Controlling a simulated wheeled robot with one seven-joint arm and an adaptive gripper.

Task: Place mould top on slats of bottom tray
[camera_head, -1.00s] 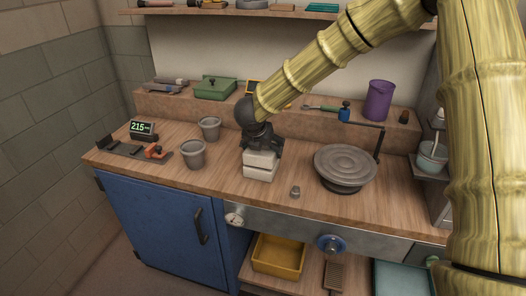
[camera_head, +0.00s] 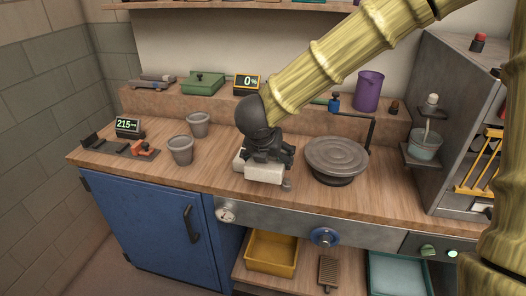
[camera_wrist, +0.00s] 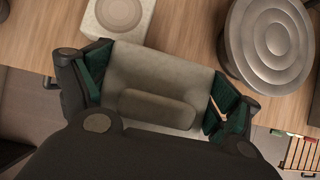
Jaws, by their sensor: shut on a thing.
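The mould top, a pale block (camera_head: 265,173), is held in my gripper (camera_head: 268,152), shut on its sides. In the wrist view the block (camera_wrist: 158,68) sits between the green-padded fingers of the gripper (camera_wrist: 160,88). The mould's lower half (camera_head: 240,161) stands on the bench just behind and left of it, partly hidden. In the wrist view the lower half (camera_wrist: 91,20) shows a round recess. Which tray is the bottom one, I cannot tell.
A grey banding wheel (camera_head: 337,155) stands close to the right of the block. Two grey pots (camera_head: 181,151) stand to the left. A small grey piece (camera_head: 288,185) is by the block's front right. A bowl on a bracket (camera_head: 424,147) juts from the cabinet.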

